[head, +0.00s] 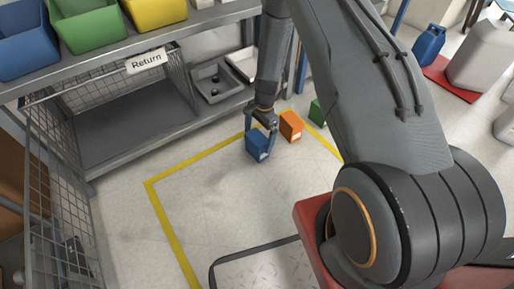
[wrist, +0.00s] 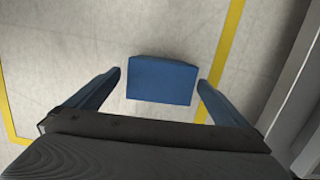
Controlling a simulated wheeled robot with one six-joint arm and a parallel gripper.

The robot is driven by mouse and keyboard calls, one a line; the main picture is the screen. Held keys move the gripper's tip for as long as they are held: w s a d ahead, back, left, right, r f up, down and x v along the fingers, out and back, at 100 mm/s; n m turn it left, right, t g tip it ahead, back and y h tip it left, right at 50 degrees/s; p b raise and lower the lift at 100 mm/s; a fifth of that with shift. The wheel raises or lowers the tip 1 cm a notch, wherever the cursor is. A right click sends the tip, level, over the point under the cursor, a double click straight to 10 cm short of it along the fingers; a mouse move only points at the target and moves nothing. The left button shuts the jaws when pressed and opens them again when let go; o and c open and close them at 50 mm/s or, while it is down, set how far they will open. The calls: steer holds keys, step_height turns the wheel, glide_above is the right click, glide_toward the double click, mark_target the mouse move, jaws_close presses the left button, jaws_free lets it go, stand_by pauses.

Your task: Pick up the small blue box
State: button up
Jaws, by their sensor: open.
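The small blue box (head: 257,146) stands on the floor inside the yellow-taped area, with a pale patch on one face in the head view. My gripper (head: 262,123) is low over it, with its fingers close around the box's upper part. In the wrist view the blue box (wrist: 161,80) lies between and a little beyond the two open fingers of my gripper (wrist: 160,78). A gap shows on each side, so the fingers look apart from it. The fingers hide part of the box in the head view.
An orange box (head: 291,126) stands just right of the blue box, and a green box (head: 316,112) is farther right, partly hidden by my arm. A metal shelf labelled Return (head: 146,61) with wire sides stands left. Yellow tape (head: 165,218) bounds clear floor in front.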

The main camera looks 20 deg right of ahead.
steer(key=shift+s+a+f+b, duration=0.1)
steer(key=shift+a+f+b, duration=0.15)
steer(key=shift+f+b, duration=1.2)
steer(key=shift+a+f+b, duration=0.2)
steer(key=shift+f+b, duration=0.5)
steer(key=shift+f, duration=1.4)
steer(key=c, duration=1.2)
